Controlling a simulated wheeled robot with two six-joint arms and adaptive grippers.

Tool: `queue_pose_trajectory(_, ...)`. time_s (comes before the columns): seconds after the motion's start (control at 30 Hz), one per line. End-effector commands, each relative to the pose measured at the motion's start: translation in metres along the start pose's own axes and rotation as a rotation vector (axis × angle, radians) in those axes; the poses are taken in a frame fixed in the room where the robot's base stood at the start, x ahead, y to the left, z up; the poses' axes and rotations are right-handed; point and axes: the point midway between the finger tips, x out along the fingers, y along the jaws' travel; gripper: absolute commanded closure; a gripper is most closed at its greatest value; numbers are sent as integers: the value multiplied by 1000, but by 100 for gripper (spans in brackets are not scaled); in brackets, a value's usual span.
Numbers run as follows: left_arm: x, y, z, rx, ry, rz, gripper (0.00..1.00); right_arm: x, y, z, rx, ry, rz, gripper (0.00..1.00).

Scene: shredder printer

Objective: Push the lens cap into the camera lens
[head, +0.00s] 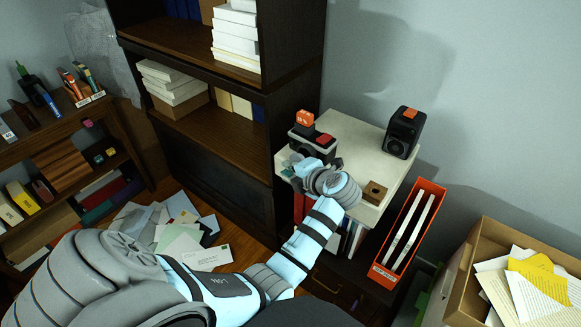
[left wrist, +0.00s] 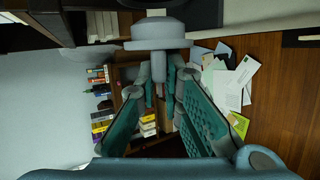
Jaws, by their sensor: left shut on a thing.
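The camera (head: 318,146), a dark body with a red button and an orange block on top, stands on the small white-topped cabinet. My left gripper (head: 303,164) is right in front of it and hides much of its front. In the left wrist view my left gripper (left wrist: 161,86) is shut on the stem of a grey round piece, the lens cap (left wrist: 158,44). Its wide disc points away from the fingers, toward a dark shape at the top edge. I cannot tell whether the cap touches the lens. My right gripper is not in view.
A black speaker-like box (head: 403,132) with an orange top and a small brown block (head: 375,192) share the cabinet top (head: 362,150). An orange file holder (head: 408,236) and a cardboard box of papers (head: 468,262) stand to the right. A dark bookcase (head: 295,92) rises at left.

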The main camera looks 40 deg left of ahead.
Motion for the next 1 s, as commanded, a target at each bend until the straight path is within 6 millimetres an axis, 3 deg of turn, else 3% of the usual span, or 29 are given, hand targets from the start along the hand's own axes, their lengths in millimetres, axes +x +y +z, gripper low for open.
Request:
queue_pose_trajectory(0.43,1,0,2,-3,0,0,100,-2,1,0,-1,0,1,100)
queue_pose_trajectory(1.0,6,0,18,-3,0,0,100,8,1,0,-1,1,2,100)
